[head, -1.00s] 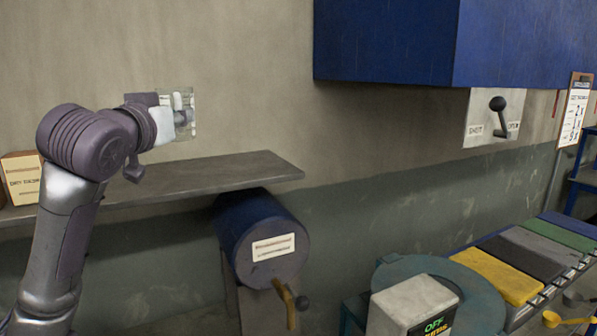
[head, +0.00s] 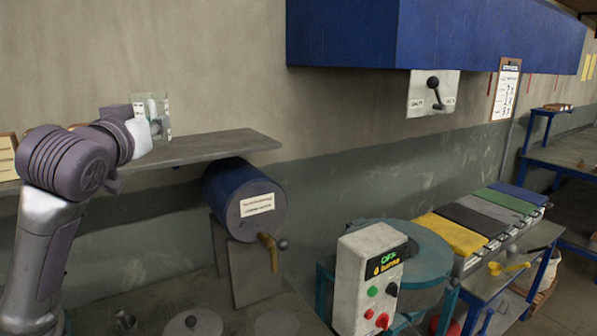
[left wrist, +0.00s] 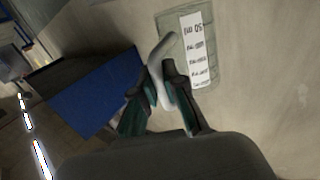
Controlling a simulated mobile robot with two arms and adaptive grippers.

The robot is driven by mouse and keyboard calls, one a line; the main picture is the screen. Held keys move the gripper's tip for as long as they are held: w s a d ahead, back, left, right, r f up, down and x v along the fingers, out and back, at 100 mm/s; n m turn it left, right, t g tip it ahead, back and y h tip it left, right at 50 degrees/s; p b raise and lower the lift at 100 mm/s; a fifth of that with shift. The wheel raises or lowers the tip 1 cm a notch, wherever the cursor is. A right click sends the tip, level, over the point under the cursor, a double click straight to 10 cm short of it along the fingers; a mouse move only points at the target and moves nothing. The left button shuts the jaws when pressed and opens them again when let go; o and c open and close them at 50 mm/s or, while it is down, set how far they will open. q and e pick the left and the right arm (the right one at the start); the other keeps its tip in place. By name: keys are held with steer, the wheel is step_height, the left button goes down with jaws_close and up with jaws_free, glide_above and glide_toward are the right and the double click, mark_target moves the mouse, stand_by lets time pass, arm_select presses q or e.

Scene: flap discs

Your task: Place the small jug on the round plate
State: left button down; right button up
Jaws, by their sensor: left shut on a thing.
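My left gripper (head: 154,126) is shut on the small jug (head: 161,106), a see-through jug with a white scale label. In the left wrist view the fingers (left wrist: 165,85) close around its pale curved handle (left wrist: 156,62), and the jug's labelled wall (left wrist: 205,50) is just beyond. In the head view it is held up against the wall background, above the shelf; the fingers are mostly hidden. A flat round disc (head: 277,324), possibly the round plate, lies on the bench at the bottom edge. My right gripper is not in view.
A knobbed round disc (head: 193,322) and a small metal cup (head: 126,322) are on the bench. A control box (head: 368,275) stands to the right. A blue hood (head: 345,35) overhangs.

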arm_select(q)
steer(key=s+d+f+b, duration=0.1)
steer(key=s+d+f, duration=0.1)
steer(key=f, duration=1.2)
steer(key=s+d+f+b, duration=0.1)
steer(key=s+d+f, duration=0.15)
steer(key=f, duration=1.15)
steer(key=s+f, duration=0.7)
steer(key=s, duration=0.3)
steer(key=s+d+f, duration=0.1)
steer(key=s+f, duration=0.7)
steer(key=s, duration=0.3)
steer(key=shift+d+y+b, duration=0.25)
steer(key=shift+y+b, duration=0.05)
steer(key=shift+b, duration=0.1)
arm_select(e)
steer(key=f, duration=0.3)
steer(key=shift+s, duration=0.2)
arm_select(q)
steer(key=shift+w+f, duration=0.1)
steer(key=shift+f, duration=0.05)
